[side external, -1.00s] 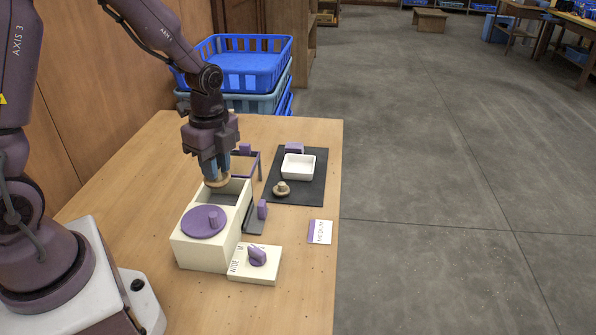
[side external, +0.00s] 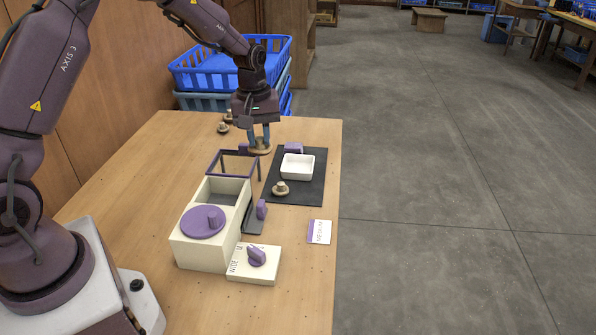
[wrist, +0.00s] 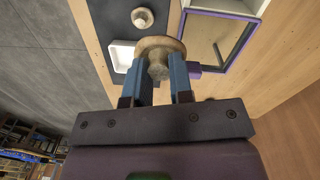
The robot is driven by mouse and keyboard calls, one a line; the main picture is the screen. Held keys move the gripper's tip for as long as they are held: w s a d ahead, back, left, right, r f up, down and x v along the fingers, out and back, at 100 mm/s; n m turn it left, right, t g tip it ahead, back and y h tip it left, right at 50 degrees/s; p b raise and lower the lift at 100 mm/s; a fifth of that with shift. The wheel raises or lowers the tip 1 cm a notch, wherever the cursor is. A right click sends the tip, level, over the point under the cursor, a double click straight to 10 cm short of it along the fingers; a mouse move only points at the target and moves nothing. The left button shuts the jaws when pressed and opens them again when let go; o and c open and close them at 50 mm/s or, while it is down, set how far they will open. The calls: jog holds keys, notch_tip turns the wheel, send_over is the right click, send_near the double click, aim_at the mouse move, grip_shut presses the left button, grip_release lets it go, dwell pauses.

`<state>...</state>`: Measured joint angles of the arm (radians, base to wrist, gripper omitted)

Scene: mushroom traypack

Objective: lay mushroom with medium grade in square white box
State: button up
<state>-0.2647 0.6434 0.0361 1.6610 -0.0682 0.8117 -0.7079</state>
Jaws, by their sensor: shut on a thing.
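My gripper (side external: 260,138) is shut on a tan mushroom (side external: 259,149), held beyond the purple frame, to the left of the square white box. In the wrist view the held mushroom (wrist: 160,57) sits between the blue fingers, stem towards the camera. The square white box (side external: 298,177) stands on the black mat (side external: 309,196) and looks empty. In the wrist view the held mushroom partly covers the box (wrist: 121,57). Another mushroom (side external: 281,188) lies on the mat in front of the box. A card reading MEDIUM (side external: 319,232) lies at the table's right edge.
A cream box with a purple round lid (side external: 203,222) and open compartment stands near my base. A cream dial block (side external: 254,264) is beside it. A purple frame (side external: 234,154) stands behind. Blue crates (side external: 235,62) stand behind the table.

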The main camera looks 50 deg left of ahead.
jog(key=n, duration=0.4)
jog(key=shift+w, duration=0.1)
jog(key=shift+n, duration=0.3)
jog(key=w+a+f, duration=0.1)
jog(key=w+f, duration=0.2)
jog(key=w, duration=0.1)
jog(key=w+a+f, duration=0.1)
jog(key=w+f, duration=0.2)
jog(key=w, duration=0.1)
jog(key=w+a+f, duration=0.1)
jog(key=w+f, duration=0.2)
jog(key=w, duration=0.1)
jog(key=shift+w+a, duration=0.35)
jog(key=shift+w+f, duration=0.25)
jog(key=shift+f, duration=1.65)
jog(key=shift+f, duration=0.2)
jog(key=o, duration=0.7)
jog(key=shift+r, duration=0.15)
